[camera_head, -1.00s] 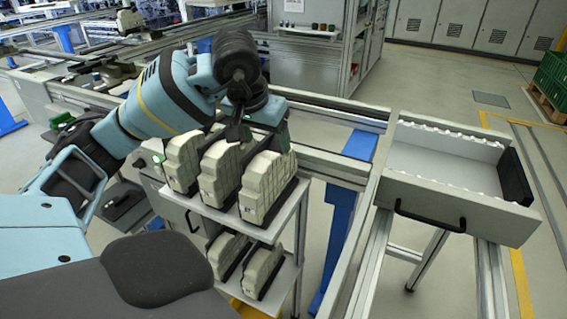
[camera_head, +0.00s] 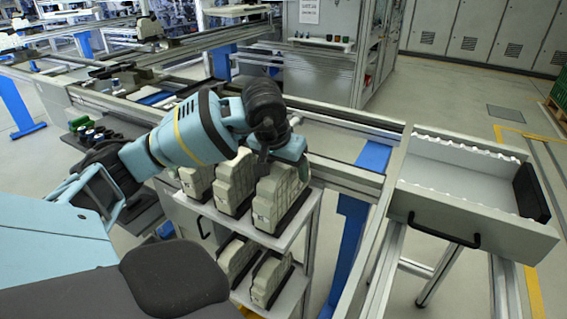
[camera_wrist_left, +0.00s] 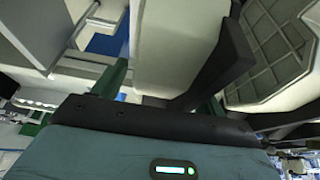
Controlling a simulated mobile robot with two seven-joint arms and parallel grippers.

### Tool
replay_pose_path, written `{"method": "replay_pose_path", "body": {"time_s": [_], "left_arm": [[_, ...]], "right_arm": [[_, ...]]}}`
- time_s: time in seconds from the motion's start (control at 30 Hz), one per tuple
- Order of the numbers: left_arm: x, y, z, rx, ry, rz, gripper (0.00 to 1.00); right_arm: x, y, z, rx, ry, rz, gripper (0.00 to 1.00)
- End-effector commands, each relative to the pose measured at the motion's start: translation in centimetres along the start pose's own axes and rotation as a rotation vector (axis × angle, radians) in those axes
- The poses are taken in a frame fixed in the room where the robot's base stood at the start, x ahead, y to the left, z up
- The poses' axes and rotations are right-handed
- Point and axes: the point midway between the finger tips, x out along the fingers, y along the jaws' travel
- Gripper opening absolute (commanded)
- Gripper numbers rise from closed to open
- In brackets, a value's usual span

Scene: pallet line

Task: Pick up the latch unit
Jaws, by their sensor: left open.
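Several cream, ribbed latch units stand upright in dark holders on a two-level rack. On the top shelf (camera_head: 291,232) I see a left unit (camera_head: 196,182), a middle one (camera_head: 232,187) and a right one (camera_head: 278,200). Two more (camera_head: 268,278) stand on the lower shelf. My left gripper (camera_head: 272,160) is open at the top of the right unit, pointing down; its fingers are mostly hidden. In the left wrist view a cream block (camera_wrist_left: 178,45) lies beside a dark finger, with a ribbed unit (camera_wrist_left: 270,50) at right. Contact cannot be told. My right gripper is out of view.
An open grey drawer-like tray (camera_head: 470,218) with a black handle stands on a frame at right. Conveyor rails (camera_head: 345,125) run behind the rack. Small dark and green parts (camera_head: 95,132) lie at left.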

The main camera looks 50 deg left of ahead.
Motion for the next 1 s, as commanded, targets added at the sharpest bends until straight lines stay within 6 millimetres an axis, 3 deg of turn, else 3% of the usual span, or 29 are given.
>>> {"method": "replay_pose_path", "body": {"time_s": [0.27,0.8,1.0], "left_arm": [[0.34,0.00,0.00,0.000,0.000,0.000,0.72],[0.29,-0.01,0.00,0.000,0.001,-0.001,0.02],[0.23,-0.02,-0.06,0.000,0.003,0.000,0.00]], "right_arm": [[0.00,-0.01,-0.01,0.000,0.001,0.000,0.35],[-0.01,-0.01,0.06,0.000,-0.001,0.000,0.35],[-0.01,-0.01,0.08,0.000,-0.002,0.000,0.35]]}}
